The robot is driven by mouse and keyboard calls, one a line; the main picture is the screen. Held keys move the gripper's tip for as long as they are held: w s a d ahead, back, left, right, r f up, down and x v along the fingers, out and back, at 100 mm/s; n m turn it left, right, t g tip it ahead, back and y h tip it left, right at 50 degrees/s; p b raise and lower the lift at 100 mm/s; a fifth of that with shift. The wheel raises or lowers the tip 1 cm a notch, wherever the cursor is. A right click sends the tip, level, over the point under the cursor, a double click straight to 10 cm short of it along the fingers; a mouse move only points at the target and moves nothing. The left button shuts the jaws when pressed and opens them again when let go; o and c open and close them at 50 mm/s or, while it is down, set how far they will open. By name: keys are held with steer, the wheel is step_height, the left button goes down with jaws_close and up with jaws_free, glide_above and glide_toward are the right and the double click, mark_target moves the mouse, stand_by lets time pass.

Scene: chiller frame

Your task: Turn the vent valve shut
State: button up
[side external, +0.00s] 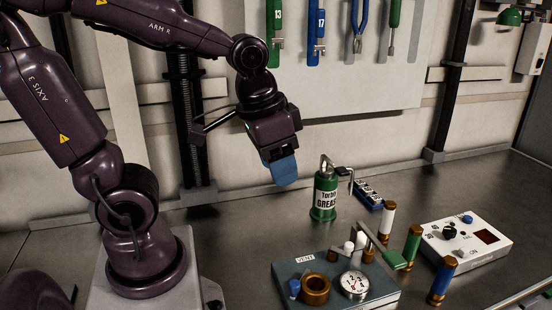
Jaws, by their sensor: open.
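The grey-blue valve block (332,268) stands on the bench at the lower middle and bears a VENT label (305,259). Near the label are a small blue knob (294,288) and a brass ring-shaped fitting (316,289). A round white dial gauge (354,284) sits to their right. A metal lever with a green grip (393,259) is at the block's back right, with white-capped posts (349,247) beside it. I cannot tell which part is the vent valve. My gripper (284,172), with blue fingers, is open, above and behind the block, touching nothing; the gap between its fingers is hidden.
A green grease can (325,192) stands behind the block, beside a blue tray of small parts (368,193). Upright cylinders, white (387,219), green (412,246) and blue (442,281), stand to the right. A white control box (466,242) is beyond. Tools hang on the back panel (341,91).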

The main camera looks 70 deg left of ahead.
steer(key=shift+s+r, duration=0.2)
steer(key=shift+r, duration=0.15)
steer(key=m+g, duration=0.3)
steer(key=m, duration=0.3)
glide_toward(349, 244)
step_height(349, 244, down, 9)
steer(key=shift+f, duration=0.2)
steer(key=shift+c, duration=0.2)
jaws_close()
